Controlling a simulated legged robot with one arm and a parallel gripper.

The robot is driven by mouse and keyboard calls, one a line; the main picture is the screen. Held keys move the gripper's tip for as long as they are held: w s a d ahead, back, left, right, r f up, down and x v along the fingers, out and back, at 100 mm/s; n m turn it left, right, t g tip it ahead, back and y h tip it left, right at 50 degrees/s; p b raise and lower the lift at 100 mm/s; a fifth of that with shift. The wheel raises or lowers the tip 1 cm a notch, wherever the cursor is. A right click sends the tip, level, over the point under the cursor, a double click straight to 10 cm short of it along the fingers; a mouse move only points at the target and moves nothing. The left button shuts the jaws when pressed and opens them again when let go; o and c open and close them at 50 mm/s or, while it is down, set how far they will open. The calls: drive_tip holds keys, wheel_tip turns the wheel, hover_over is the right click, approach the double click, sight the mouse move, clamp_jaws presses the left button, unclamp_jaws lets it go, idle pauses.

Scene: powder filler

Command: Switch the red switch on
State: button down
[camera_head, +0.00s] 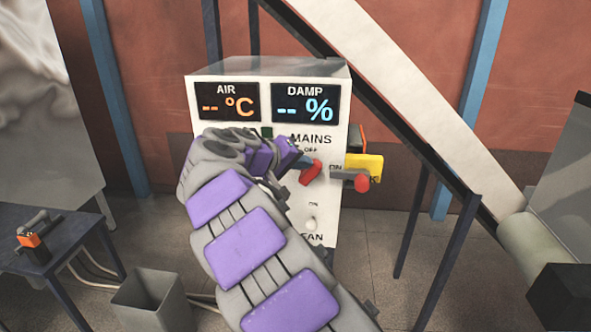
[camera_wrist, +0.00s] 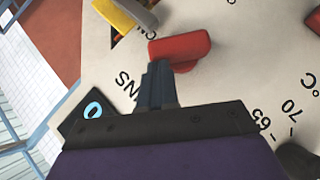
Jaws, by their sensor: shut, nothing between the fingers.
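In the wrist view the red switch (camera_wrist: 180,49) shows as a red handle just beyond the fingertips. My gripper (camera_head: 300,163) is shut and empty, its tips at or very near the switch's left side. In the wrist view the closed fingers (camera_wrist: 157,75) seem to reach the handle; I cannot tell whether they touch. My arm hides the box's lower left.
A yellow part (camera_head: 366,164) and a red knob (camera_head: 361,184) stick out at the box's right side. A sloping conveyor (camera_head: 420,90) runs on the right. A grey bin (camera_head: 155,303) and a table (camera_head: 45,242) stand on the left.

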sight(321, 169)
drive_tip(key=d+m+y+b, duration=0.1)
drive_tip(key=y, duration=0.1)
drive_tip(key=d+m+g+y+b, duration=0.1)
drive_tip(key=d+m+y, duration=0.1)
drive_tip(key=y, duration=0.2)
drive_tip(key=d+m+y, duration=0.1)
drive_tip(key=shift+s+d+f+y, duration=0.1)
drive_tip(key=shift+d+f+y, duration=0.05)
drive_tip(key=shift+f+y, duration=0.15)
drive_tip(key=shift+d+f+m+y, duration=0.15)
drive_tip(key=shift+d+m+y, duration=0.05)
drive_tip(key=shift+m+y, duration=0.2)
idle(0.4)
